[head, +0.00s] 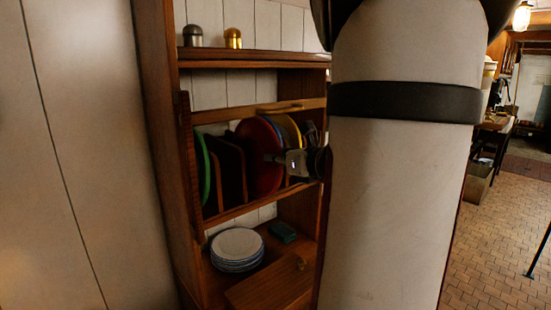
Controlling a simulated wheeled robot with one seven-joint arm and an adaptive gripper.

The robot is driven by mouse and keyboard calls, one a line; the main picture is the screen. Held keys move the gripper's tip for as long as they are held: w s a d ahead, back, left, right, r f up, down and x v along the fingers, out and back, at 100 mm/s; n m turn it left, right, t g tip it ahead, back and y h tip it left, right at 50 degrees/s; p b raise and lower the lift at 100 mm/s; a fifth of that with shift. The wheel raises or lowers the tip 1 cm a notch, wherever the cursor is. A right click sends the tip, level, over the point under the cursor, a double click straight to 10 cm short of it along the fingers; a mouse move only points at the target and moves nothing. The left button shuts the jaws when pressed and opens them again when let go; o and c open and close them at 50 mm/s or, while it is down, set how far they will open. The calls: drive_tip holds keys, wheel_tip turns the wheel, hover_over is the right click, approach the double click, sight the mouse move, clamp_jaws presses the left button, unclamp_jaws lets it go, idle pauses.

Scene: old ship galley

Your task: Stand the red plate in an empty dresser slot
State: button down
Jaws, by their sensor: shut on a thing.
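The red plate (256,158) is upright, nearly on edge, at the dresser's plate rack (258,113). It shows between the rack's upper and lower rails, right of the dark wooden dividers (231,172). My gripper (287,162) is shut on the red plate at its right side. My arm and the gripper hide part of the plate and the right end of the rack. A green plate (203,168) stands at the rack's left end. A yellow plate (291,132) shows just behind and right of the red one. I cannot tell whether the red plate rests on the rack.
A stack of pale plates (237,246) and a small dark green object (283,232) sit on the shelf below. Two small domed pots, one grey (193,36) and one brass (233,38), stand on the upper shelf. Open tiled floor (507,235) lies at right.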

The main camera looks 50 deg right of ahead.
sight(255, 153)
drive_tip(key=shift+r+b+x, duration=0.25)
drive_tip(key=shift+b+x, duration=0.25)
drive_tip(key=shift+x, duration=0.85)
drive_tip(key=shift+r+b+x, duration=0.25)
drive_tip(key=shift+b+x, duration=0.3)
drive_tip(key=shift+x, duration=0.8)
drive_tip(key=shift+r+b+x, duration=0.25)
drive_tip(key=shift+b+x, duration=0.25)
drive_tip(key=shift+x, duration=0.9)
drive_tip(key=shift+w, duration=0.15)
drive_tip(key=shift+w+f+b, duration=0.2)
drive_tip(key=shift+f+b, duration=0.4)
drive_tip(key=shift+f, duration=0.1)
drive_tip(key=c, duration=1.6)
unclamp_jaws()
drive_tip(key=shift+s, duration=0.1)
drive_tip(key=shift+o, duration=0.2)
drive_tip(key=shift+s+d, duration=0.15)
